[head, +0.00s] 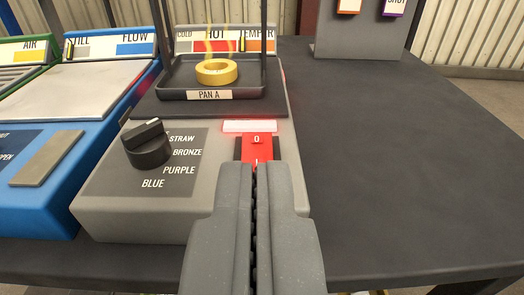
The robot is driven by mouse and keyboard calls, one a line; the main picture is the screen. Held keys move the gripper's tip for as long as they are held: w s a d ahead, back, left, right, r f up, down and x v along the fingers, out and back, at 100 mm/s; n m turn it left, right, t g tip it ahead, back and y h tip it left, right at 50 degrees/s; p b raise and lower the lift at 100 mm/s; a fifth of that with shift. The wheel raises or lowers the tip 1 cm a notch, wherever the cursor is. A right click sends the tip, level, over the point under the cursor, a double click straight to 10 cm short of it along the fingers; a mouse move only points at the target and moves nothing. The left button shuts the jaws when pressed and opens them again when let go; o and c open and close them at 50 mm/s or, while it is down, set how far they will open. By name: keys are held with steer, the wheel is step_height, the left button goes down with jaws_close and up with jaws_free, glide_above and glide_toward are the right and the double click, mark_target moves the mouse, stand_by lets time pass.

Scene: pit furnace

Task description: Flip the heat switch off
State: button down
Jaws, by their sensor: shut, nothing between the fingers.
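The heat switch (257,142) is a red rocker marked 0 at its far end and I at its near end. It sits on the front right of the grey heater unit (215,192). A pale bar with a red glow (250,126) lies just behind it. My gripper (254,172) is shut and empty, with its fingertips right at the near end of the switch. The fingertips hide part of the switch's near edge, and I cannot tell whether they touch it.
A black dial (148,145) with labels such as STRAW and BLUE stands left of the switch. Behind, PAN A (170,93) holds a yellow ring (216,71) with wavy heat lines. A blue unit (45,200) stands left. The dark table (400,160) is clear at right.

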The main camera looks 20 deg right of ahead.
steer(key=b, duration=0.1)
glide_above(257, 149)
steer(key=s, duration=0.2)
steer(key=shift+a+f, duration=0.3)
steer(key=shift+f, duration=0.45)
step_height(257, 149, down, 2)
steer(key=shift+f+b, duration=0.25)
steer(key=shift+b, duration=0.25)
steer(key=shift+w+f, duration=0.15)
steer(key=shift+f, duration=0.45)
steer(key=shift+g+p, duration=0.3)
steer(key=shift+p, duration=0.25)
steer(key=shift+f, duration=0.15)
step_height(257, 149, up, 4)
steer(key=shift+r+p, duration=0.15)
steer(key=shift+p, duration=1)
steer(key=r+v, duration=0.1)
steer(key=v, duration=0.8)
steer(key=shift+r+p, duration=0.3)
steer(key=shift+p, duration=0.05)
steer(key=shift+d, duration=0.15)
